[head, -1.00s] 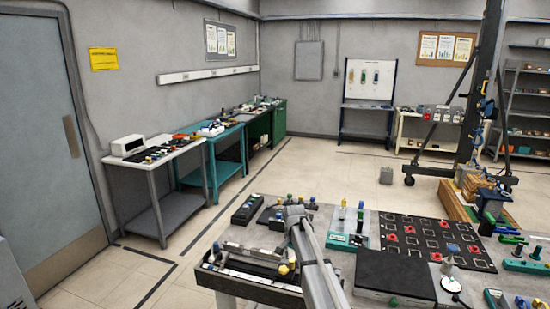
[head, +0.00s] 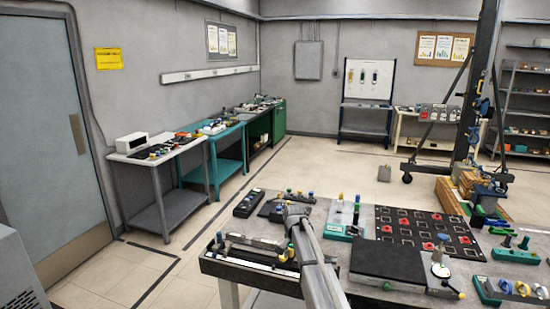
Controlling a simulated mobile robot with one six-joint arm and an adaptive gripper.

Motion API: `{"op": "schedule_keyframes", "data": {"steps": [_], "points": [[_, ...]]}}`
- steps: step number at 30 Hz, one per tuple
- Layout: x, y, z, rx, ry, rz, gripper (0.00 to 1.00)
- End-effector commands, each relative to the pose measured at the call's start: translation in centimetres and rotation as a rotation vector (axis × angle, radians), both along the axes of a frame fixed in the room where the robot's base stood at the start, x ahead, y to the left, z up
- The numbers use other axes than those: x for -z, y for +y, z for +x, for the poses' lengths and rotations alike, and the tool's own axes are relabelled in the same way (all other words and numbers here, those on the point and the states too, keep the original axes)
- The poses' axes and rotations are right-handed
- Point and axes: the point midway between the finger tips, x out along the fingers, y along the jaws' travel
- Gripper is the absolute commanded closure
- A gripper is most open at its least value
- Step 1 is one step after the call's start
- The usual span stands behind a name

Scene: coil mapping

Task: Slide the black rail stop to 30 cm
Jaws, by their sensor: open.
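A rail fixture (head: 262,256) with a pale strip along it lies at the front left corner of the near table. Small dark parts sit along it, and I cannot tell which one is the black rail stop. The scale marks are too small to read. My grey arm reaches up from the bottom edge in the head view, just right of the rail and over part of its right end. The end of my arm points away from the camera, and my gripper is hidden.
A black flat pad (head: 392,262) lies right of my arm, and a black board with red pieces (head: 422,232) lies behind it. A white dial-like gauge (head: 440,270) and green-based fixtures (head: 510,290) stand to the right. Open floor lies left of the table.

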Motion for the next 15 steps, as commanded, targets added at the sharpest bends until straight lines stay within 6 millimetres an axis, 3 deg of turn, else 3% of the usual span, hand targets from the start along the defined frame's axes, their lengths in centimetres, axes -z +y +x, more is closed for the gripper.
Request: {"op": "schedule_keyframes", "data": {"steps": [9,15], "points": [[0.7,-1.1,-2.5,-0.039,0.0,0.0,0.3],[1.4,-2.2,-5.3,-0.085,0.0,0.0,0.3]]}}
